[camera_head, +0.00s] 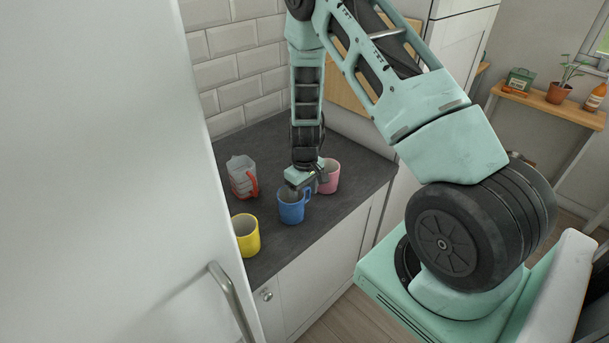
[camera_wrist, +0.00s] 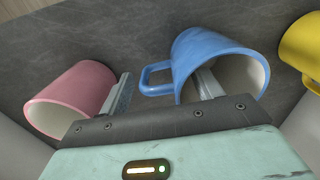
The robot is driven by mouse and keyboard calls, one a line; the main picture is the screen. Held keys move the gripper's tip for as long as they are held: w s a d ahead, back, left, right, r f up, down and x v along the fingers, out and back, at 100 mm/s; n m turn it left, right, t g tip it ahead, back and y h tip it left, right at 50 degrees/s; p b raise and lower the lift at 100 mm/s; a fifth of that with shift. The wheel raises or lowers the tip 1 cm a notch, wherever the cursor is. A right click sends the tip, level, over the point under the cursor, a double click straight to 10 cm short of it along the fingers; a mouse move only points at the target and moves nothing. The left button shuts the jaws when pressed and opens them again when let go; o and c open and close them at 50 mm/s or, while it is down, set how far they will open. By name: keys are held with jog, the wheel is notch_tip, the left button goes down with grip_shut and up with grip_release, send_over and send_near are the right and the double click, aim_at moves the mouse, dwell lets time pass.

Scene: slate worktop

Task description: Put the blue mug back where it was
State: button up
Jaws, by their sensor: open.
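The blue mug (camera_head: 290,209) stands upright on the slate worktop, between the yellow and pink mugs. It also shows in the wrist view (camera_wrist: 205,46), its mouth facing the camera and its handle on the left. My gripper (camera_head: 307,184) is over the mug's handle side, pointing down. In the wrist view the gripper (camera_wrist: 164,76) is open, with the handle between its fingers. The right finger overlaps the mug's mouth and appears to reach inside; the left finger is outside, beside the pink mug. Contact with the blue mug cannot be told.
The pink mug (camera_head: 331,177) stands close behind my gripper, also near the left finger (camera_wrist: 75,99). The yellow mug (camera_head: 246,238) stands nearer the front edge. A clear jug with red (camera_head: 241,178) is at the back left. The worktop (camera_head: 365,177) is bare at right.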

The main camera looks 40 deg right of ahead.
notch_tip(320, 180, up, 11)
jog(key=b, duration=0.3)
jog(key=shift+f, duration=0.1)
dwell(0.6)
